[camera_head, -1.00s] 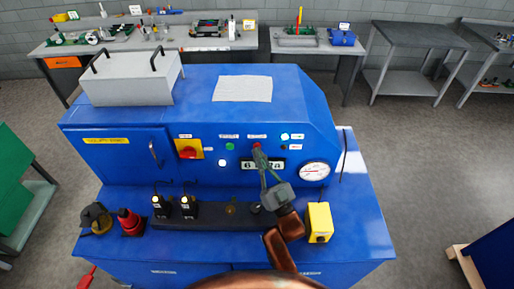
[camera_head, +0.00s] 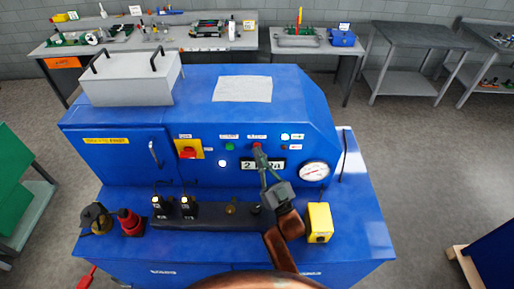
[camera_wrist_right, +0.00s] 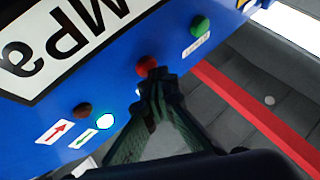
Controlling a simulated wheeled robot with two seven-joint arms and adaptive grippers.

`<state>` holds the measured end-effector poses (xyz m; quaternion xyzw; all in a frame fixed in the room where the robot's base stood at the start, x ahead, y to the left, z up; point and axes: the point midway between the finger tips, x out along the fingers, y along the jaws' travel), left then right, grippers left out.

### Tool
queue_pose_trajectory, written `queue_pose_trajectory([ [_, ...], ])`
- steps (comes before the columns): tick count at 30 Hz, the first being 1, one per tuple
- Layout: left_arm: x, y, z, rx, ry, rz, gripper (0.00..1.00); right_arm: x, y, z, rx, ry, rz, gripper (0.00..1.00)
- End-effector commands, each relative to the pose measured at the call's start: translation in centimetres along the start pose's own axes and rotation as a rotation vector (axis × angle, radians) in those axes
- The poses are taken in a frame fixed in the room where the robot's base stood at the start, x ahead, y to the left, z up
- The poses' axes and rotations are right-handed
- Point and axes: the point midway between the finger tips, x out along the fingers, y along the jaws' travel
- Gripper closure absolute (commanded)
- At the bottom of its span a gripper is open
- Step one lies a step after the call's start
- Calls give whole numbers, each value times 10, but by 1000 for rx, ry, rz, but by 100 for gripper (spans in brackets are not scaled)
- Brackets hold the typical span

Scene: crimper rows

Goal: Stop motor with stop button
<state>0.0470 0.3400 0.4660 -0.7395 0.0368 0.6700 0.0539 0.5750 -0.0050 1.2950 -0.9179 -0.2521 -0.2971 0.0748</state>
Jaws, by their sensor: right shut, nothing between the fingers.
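The red stop button (camera_head: 256,146) is on the blue machine's front panel, right of a green button (camera_head: 230,146). My right gripper (camera_head: 259,153) is shut and empty, with its fingertips at the red button. In the right wrist view the fingertips (camera_wrist_right: 156,74) touch or nearly touch the red button (camera_wrist_right: 147,65); I cannot tell whether it is pressed in. The green button (camera_wrist_right: 200,26) lies to the upper right there. My left gripper is not in view.
A display (camera_head: 248,165), partly hidden by my gripper, and a round gauge (camera_head: 314,171) are on the panel. A red knob on a yellow plate (camera_head: 188,152) is to the left. A yellow box (camera_head: 319,222) stands on the ledge near my right arm.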

Motion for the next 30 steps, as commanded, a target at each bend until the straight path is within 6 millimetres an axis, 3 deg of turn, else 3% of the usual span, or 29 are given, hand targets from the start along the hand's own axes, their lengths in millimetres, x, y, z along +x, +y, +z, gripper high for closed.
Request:
queue_pose_trajectory([
  [20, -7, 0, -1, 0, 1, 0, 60, -12, -9, -9, 0, -1, 0, 100],
  [30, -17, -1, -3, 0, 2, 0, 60, -33, -24, -24, 0, -2, 1, 100],
])
